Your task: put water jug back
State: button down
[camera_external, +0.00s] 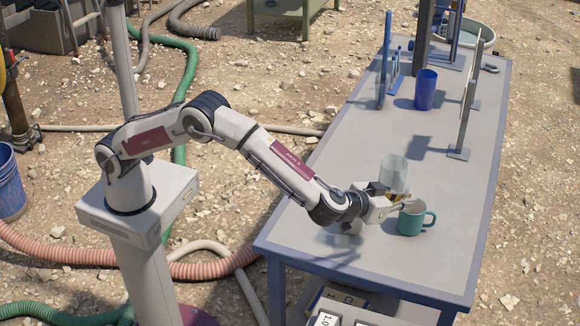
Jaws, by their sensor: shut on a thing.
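The water jug (394,172) is a clear, pale, see-through vessel over the near half of the table. My gripper (393,197) is at its lower part and is shut on it. The fingers and the arm's end hide the jug's lower edge, so I cannot tell whether it touches the table. The jug looks roughly upright. A teal mug (410,220) stands upright just right of and nearer than my gripper, with its handle to the right.
The grey table (330,240) has a blue rim. A blue cup (425,90), a blue rack (388,75) and upright stands (465,110) occupy its far half. The middle of the table and its near left corner are clear. Hoses lie on the stony ground.

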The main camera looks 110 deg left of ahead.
jog(key=s+a, duration=0.3)
jog(key=a, duration=1.7)
jog(key=s+a+f, duration=0.2)
jog(key=s+a, duration=0.2)
jog(key=a, duration=0.3)
jog(key=s+a+f, duration=0.3)
jog(key=s+a, duration=0.1)
jog(key=a, duration=0.3)
jog(key=shift+s+f, duration=0.2)
jog(key=shift+f, duration=0.15)
notch_tip(320, 180, down, 6)
jog(key=shift+a+f, duration=0.1)
jog(key=shift+f, duration=0.1)
jog(key=shift+f, duration=1.8)
jog(key=shift+f, duration=0.1)
jog(key=c, duration=2.2)
grip_release()
